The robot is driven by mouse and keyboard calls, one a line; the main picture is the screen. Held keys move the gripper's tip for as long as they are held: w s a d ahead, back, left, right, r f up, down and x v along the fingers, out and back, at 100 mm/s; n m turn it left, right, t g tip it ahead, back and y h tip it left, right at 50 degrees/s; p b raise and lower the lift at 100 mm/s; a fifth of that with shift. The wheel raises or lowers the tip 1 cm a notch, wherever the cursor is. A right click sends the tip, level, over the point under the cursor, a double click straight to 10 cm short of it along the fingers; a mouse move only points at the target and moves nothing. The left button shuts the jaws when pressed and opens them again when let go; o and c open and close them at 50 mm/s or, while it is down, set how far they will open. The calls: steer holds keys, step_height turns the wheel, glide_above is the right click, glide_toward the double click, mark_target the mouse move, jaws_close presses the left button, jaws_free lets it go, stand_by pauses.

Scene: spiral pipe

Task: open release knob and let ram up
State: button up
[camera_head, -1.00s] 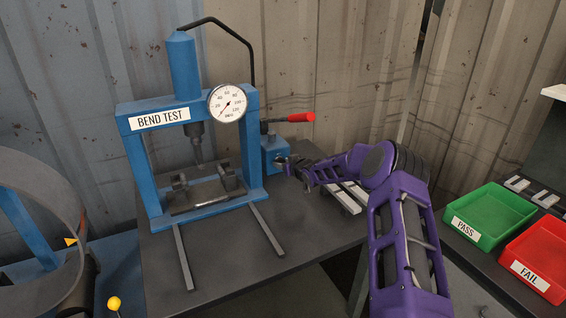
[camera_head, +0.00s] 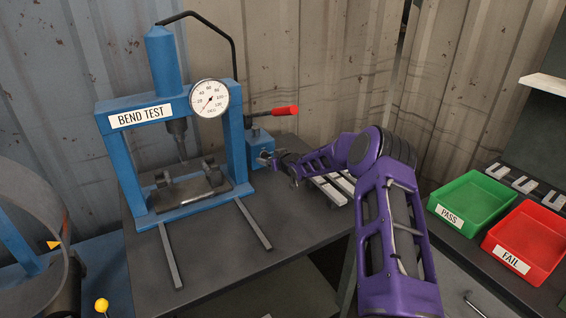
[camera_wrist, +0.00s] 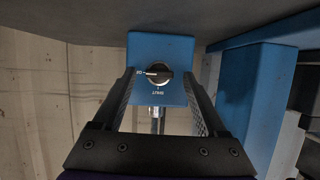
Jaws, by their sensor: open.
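The release knob (camera_wrist: 158,73) is a round dial with a dark bar on the face of the blue pump block, between my open fingers in the wrist view. Small lettering sits beside and below it. My gripper (camera_wrist: 160,95) is open, with one finger on each side of the knob and no visible contact. In the head view my gripper (camera_head: 275,160) is at the pump block (camera_head: 258,143), and the knob is mostly hidden. The ram (camera_head: 178,130) hangs from the blue bend-test press frame (camera_head: 134,180), above the two supports. The gauge (camera_head: 209,98) needle points to the lower left.
A pump lever with a red grip (camera_head: 285,111) sticks out right above the block. A press post (camera_wrist: 265,100) stands close on the right in the wrist view. A green PASS tray (camera_head: 470,200) and red FAIL tray (camera_head: 528,242) are on the right.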

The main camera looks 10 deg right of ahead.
steer(key=v, duration=1.6)
steer(key=shift+s, duration=0.2)
